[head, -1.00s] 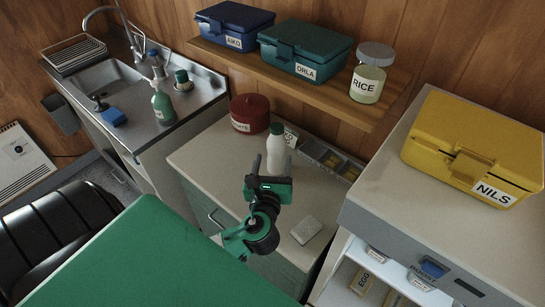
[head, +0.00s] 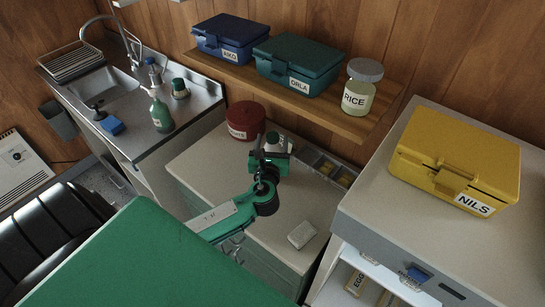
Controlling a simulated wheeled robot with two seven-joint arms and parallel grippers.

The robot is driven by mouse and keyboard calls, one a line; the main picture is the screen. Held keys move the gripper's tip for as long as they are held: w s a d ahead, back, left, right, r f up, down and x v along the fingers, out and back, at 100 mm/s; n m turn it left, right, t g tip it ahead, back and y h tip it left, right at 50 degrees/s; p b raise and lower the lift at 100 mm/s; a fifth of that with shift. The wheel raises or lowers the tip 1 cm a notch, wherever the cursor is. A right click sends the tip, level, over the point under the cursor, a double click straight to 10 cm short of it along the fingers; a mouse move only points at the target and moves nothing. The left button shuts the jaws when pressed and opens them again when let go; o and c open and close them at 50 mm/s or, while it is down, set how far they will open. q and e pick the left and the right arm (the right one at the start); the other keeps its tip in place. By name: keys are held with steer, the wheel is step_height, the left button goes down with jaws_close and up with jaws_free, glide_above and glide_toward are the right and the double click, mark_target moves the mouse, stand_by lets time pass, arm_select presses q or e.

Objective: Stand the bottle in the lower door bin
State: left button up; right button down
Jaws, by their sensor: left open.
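The white bottle with a green cap (head: 273,138) stands upright on the beige counter, partly hidden by my left gripper. My left gripper (head: 265,148) is open, with its dark fingers close at the bottle; whether both fingers are around it or only in front of it I cannot tell. An open white fridge compartment (head: 352,262) shows at the lower right, cut off by the frame edge. I cannot make out the lower door bin. My right gripper is not in view.
A red tin (head: 244,120) stands just left of the bottle, and a grey divided tray (head: 325,166) lies to its right. A pale block (head: 302,234) lies near the counter front. The wooden shelf (head: 290,92) overhangs the back. A yellow box (head: 455,160) sits atop the fridge.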

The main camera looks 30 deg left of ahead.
arm_select(q)
steer(key=shift+x, duration=1.05)
steer(key=shift+s, duration=0.1)
jaws_close()
steer(key=shift+r, duration=0.1)
